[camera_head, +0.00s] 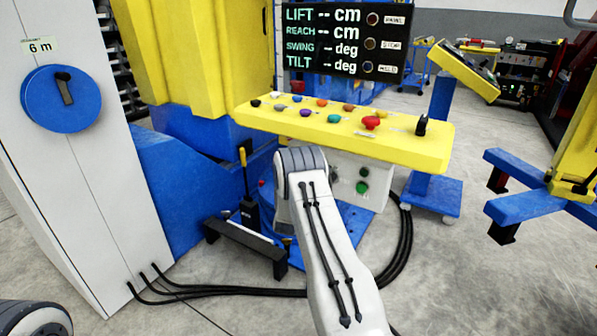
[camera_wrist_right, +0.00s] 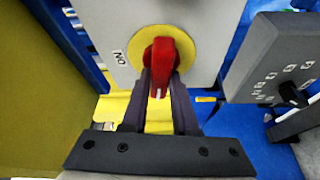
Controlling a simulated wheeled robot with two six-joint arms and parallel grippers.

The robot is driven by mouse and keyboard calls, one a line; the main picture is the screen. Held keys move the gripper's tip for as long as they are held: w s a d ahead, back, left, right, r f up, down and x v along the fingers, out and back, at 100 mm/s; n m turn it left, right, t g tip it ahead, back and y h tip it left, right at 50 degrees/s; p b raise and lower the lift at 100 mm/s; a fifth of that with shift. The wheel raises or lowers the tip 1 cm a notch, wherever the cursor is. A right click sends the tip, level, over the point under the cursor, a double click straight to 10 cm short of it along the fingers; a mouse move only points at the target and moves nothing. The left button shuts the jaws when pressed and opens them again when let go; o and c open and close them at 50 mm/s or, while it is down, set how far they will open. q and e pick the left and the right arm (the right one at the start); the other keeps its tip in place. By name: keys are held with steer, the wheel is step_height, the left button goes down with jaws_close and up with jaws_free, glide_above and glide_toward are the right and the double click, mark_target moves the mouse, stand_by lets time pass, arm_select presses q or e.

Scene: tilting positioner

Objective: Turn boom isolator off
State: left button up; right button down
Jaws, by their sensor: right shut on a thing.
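The boom isolator shows in the right wrist view as a red handle (camera_wrist_right: 160,62) on a round yellow plate (camera_wrist_right: 137,50), fixed to a grey panel. An "ON" label (camera_wrist_right: 120,57) sits left of the plate. My right gripper (camera_wrist_right: 160,85) is shut on the red handle, a finger on each side. The handle points down toward the gripper, and its lower part is between the fingers. In the head view my right arm reaches under the yellow console, and its gripper and the isolator are hidden. My left gripper is not in view.
The yellow console (camera_head: 400,145) with several coloured knobs overhangs my right arm. A display (camera_head: 345,42) above shows dashes. A white cabinet with a blue dial (camera_head: 62,98) stands left. A dark box with a small knob (camera_wrist_right: 285,70) juts out right of the isolator. Black cables cross the floor.

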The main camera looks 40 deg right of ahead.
steer(key=shift+n+p, duration=0.45)
steer(key=shift+n, duration=0.35)
steer(key=shift+f+g+y, duration=0.1)
steer(key=shift+g+y, duration=0.2)
steer(key=c, duration=0.7)
jaws_free()
steer(key=v, duration=1)
steer(key=shift+s+a, duration=0.15)
steer(key=shift+a, duration=0.05)
